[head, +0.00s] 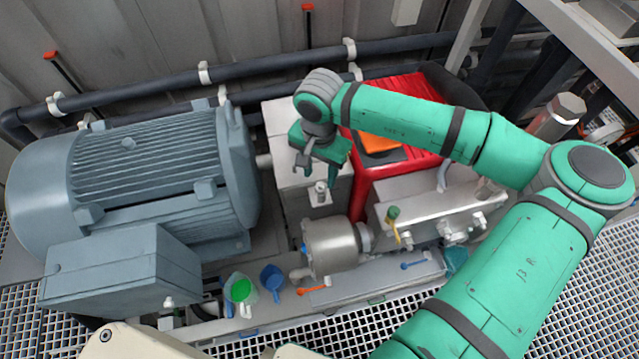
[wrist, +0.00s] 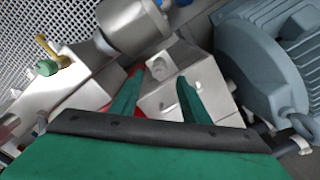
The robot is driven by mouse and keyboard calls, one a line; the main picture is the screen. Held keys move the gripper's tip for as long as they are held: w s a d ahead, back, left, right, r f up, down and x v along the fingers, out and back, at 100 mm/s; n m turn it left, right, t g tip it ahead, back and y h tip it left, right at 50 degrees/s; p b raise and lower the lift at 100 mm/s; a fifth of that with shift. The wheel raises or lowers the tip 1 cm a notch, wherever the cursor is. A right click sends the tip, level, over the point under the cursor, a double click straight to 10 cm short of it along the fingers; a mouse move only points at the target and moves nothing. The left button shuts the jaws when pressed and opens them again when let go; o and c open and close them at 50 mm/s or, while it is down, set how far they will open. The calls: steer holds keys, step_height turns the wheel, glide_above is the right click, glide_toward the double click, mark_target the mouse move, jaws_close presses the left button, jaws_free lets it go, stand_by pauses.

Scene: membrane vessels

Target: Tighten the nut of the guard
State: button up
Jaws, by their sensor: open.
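A light grey box-shaped guard (head: 283,118) stands between the motor and the pump, with a small grey nut (head: 320,187) on a stud at its lower front part. The guard (wrist: 175,97) also shows in the wrist view, with a small grey fitting (wrist: 157,67) beyond the fingertips that looks like the nut. My gripper (head: 317,172) points down just above the nut in the head view, its two green fingers apart. In the wrist view my gripper (wrist: 161,78) has nothing between its fingers. I cannot tell the exact height gap to the nut.
A large blue-grey motor (head: 150,170) stands left. A metal cylinder (head: 332,246) sits in front of the guard, and a red box (head: 415,95) behind right. A grey block with valves (head: 440,205) is at right.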

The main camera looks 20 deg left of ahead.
mark_target(320, 189)
steer(key=shift+f, duration=2.95)
steer(key=shift+w, duration=0.1)
steer(key=shift+d, duration=0.1)
steer(key=c, duration=1.1)
steer(key=shift+o, duration=0.2)
